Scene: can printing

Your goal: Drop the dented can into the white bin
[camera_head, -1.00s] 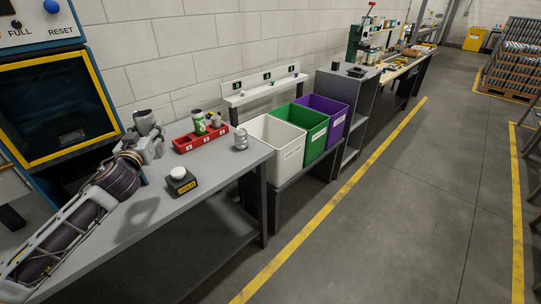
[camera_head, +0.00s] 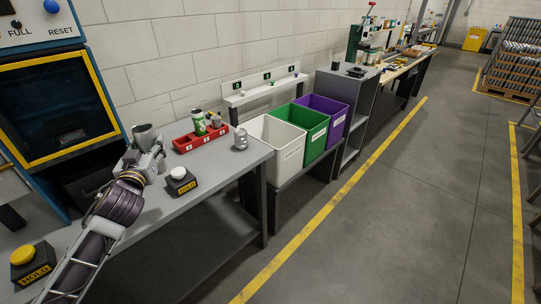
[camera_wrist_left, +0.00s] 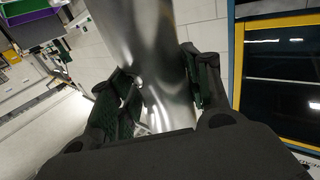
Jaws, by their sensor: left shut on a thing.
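My left gripper (camera_head: 146,147) is shut on a shiny silver can (camera_head: 143,133), held near the left end of the grey table. In the left wrist view the can (camera_wrist_left: 150,45) stands between the dark finger pads (camera_wrist_left: 160,95). Its surface is bare metal with uneven reflections; I cannot clearly make out a dent. The white bin (camera_head: 288,157) stands past the table's right end, to the right of the gripper and apart from it. My right gripper is not in view.
A white-topped HOLD box (camera_head: 182,186) and a yellow-topped one (camera_head: 30,273) are on the table. Green (camera_head: 315,138) and purple (camera_head: 338,123) bins adjoin the white bin.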

